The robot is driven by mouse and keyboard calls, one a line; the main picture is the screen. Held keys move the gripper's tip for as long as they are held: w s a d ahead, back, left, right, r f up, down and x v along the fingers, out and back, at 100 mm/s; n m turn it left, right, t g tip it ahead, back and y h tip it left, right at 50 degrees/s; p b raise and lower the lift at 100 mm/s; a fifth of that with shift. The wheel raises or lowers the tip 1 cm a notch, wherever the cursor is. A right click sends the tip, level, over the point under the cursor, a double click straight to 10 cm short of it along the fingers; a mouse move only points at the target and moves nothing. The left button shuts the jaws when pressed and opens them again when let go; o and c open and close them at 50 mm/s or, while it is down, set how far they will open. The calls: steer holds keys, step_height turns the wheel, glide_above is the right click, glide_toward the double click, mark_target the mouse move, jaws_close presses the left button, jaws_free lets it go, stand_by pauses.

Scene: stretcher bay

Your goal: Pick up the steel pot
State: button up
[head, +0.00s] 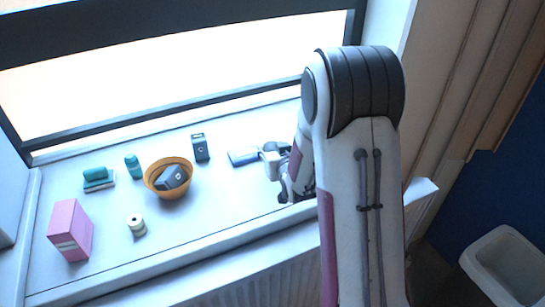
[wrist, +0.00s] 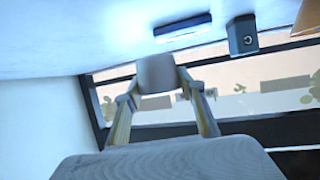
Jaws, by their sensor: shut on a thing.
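In the wrist view the steel pot (wrist: 156,72), a small plain grey cylinder, sits between the two fingers of my gripper (wrist: 159,86). The fingers are shut on its sides. In the head view my gripper (head: 274,160) is over the right part of the white window sill, just right of a flat blue box. The pot is small there and partly covered by my gripper and arm. I cannot tell whether its base touches the sill.
The flat blue box (head: 243,157) lies close by. A dark box (head: 200,147), an orange bowl (head: 155,186) holding a dark object, a thread spool (head: 136,224), teal items (head: 97,178) and a pink box (head: 70,231) stand further left. The window is behind.

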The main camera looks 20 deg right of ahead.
steer(key=shift+r, duration=1.45)
